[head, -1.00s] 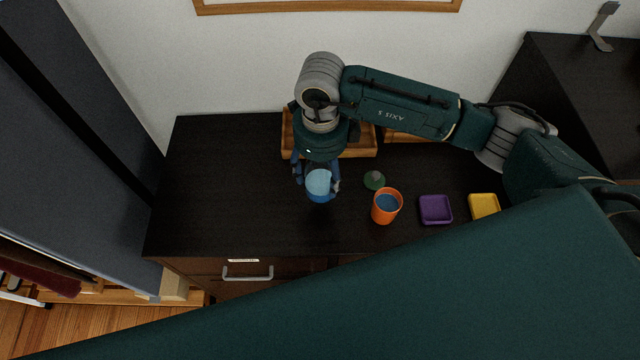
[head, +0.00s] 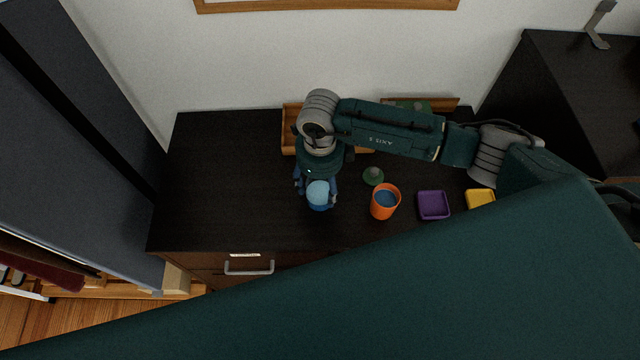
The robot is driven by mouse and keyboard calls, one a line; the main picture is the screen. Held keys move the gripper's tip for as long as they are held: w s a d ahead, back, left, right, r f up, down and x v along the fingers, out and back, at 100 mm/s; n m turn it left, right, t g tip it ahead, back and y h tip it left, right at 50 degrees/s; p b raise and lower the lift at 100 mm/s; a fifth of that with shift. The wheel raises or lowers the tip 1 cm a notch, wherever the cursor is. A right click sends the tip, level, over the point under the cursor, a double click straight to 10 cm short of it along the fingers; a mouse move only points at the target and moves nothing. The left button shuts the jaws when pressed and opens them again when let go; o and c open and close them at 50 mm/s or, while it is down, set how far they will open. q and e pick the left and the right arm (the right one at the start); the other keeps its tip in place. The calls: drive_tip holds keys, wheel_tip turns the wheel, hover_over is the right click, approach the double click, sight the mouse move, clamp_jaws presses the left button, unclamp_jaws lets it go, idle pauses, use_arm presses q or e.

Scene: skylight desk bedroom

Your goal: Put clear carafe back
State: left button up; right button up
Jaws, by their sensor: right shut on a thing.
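My right gripper (head: 317,190) points down over the dark dresser top, left of the orange cup. It is shut on a light-blue, round-topped vessel (head: 318,194), which I take to be the clear carafe. The fingers stand on either side of it. The vessel looks upright, but its base is hard to see, so I cannot tell whether it touches the dresser top (head: 220,190). My left gripper is not in view.
An orange cup (head: 385,203) with blue inside and a small green lid-like piece (head: 373,176) stand right of the gripper. Purple (head: 433,206) and yellow (head: 480,197) dishes lie farther right. A wooden tray (head: 289,130) is behind. The dresser's left side is clear.

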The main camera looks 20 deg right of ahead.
drive_tip(key=o, duration=1.6)
drive_tip(key=shift+o, duration=0.3)
drive_tip(key=shift+r+p, duration=0.3)
drive_tip(key=shift+p, duration=0.15)
wheel_tip(320, 180, up, 10)
drive_tip(key=b, duration=0.3)
drive_tip(key=shift+w+r, duration=0.1)
drive_tip(key=shift+r, duration=0.1)
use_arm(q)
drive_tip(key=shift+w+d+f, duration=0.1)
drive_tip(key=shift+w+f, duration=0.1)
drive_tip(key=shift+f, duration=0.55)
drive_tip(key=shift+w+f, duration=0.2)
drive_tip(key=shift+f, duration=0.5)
use_arm(e)
drive_tip(key=shift+r, duration=0.7)
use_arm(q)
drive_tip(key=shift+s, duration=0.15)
use_arm(e)
drive_tip(key=shift+f, duration=0.1)
